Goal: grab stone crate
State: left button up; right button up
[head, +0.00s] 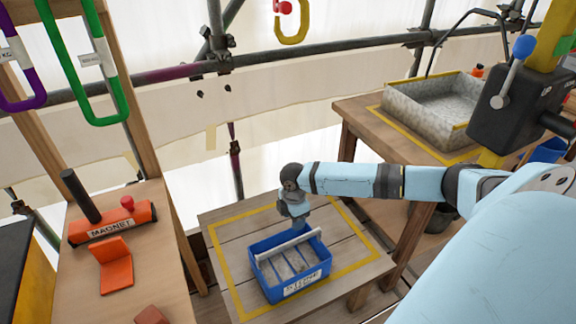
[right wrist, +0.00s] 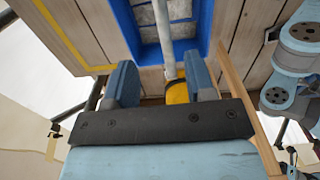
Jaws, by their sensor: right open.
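The blue crate (head: 262,283) sits on a low wooden table inside a yellow outline. It has a white label, grey contents in compartments, and a pale bar handle (head: 290,243) across its top. My right gripper (head: 301,226) is at the crate's far side, close to the handle, pointing down. In the right wrist view my right gripper (right wrist: 163,82) is open, with the handle (right wrist: 163,35) reaching between its two blue fingers. The crate (right wrist: 208,25) shows beyond the fingertips. I cannot tell whether a finger touches the handle. My left gripper is not in view.
The low table (head: 232,228) stands between a left bench with an orange magnet tool (head: 112,225) and a right table bearing a grey stone tray (head: 425,105). Scaffold pipes (head: 300,55) cross behind. Green and purple loops hang upper left.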

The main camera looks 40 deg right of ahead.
aim_at(290, 242)
notch_tip(290, 242, down, 7)
jog(key=shift+a+b, duration=0.1)
jog(key=shift+b, duration=0.55)
jog(key=f+b, duration=0.1)
jog(key=f, duration=0.1)
jog(key=a+f, duration=0.1)
jog(key=f, duration=0.2)
jog(key=shift+a+f+b, duration=0.1)
jog(key=shift+f+b, duration=0.15)
jog(key=shift+b, duration=0.1)
grip_shut()
jog(key=shift+r, duration=0.1)
dwell(0.5)
